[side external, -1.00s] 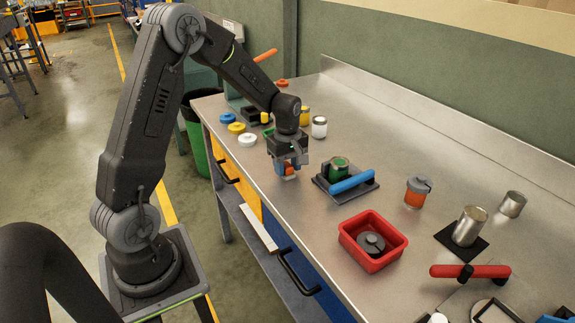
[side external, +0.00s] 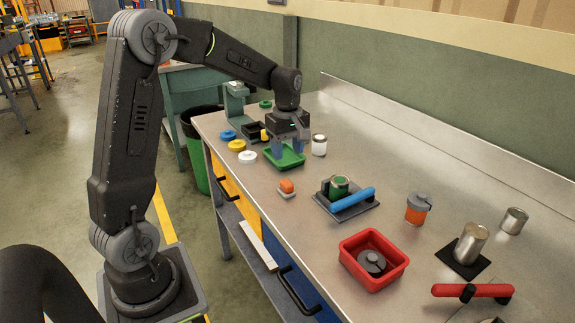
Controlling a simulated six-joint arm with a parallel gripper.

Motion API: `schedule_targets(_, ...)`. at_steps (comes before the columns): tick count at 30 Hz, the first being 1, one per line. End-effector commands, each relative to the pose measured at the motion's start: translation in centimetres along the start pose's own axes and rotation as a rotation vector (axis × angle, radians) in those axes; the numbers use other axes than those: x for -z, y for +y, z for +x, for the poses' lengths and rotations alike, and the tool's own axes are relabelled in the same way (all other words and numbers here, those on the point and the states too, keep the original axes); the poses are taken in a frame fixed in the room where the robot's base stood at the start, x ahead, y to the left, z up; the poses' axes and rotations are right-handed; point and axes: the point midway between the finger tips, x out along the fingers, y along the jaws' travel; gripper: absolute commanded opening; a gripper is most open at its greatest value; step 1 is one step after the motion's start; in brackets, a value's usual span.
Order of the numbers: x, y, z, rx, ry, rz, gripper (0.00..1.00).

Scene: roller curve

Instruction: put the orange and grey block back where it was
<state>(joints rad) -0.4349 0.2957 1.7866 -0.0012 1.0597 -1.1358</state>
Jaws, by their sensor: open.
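The orange and grey block (side external: 287,188) rests on the metal bench top near its front edge, orange part up on a grey base. It stands clear of everything around it. My gripper (side external: 290,146) is open, with its blue-grey fingers pointing down above the green tray (side external: 285,158), behind and apart from the block. I see nothing between the fingers.
Right of the block is a dark plate with a green can (side external: 338,187) and a blue handle (side external: 353,199). A red bin (side external: 373,240) is nearer. A white jar (side external: 319,145) stands beside my gripper.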

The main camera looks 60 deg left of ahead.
Motion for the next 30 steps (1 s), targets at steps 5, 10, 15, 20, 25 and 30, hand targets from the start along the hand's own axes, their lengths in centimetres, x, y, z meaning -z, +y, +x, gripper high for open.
schedule_targets(5, -0.3, -0.1, -1.6, -0.005, 0.003, 0.015, 0.53)
schedule_targets(10, -3.5, -1.9, -4.2, -0.063, 0.033, 0.210, 0.53)
schedule_targets(15, -9.3, -6.5, -7.5, -0.170, 0.108, 0.607, 0.53)
schedule_targets(20, -13.7, -11.8, -8.8, -0.265, 0.202, 0.992, 0.53)
schedule_targets(25, -16.5, -16.4, -8.6, -0.342, 0.307, 1.324, 0.53)
schedule_targets(30, -17.7, -18.8, -8.0, -0.379, 0.373, 1.501, 0.53)
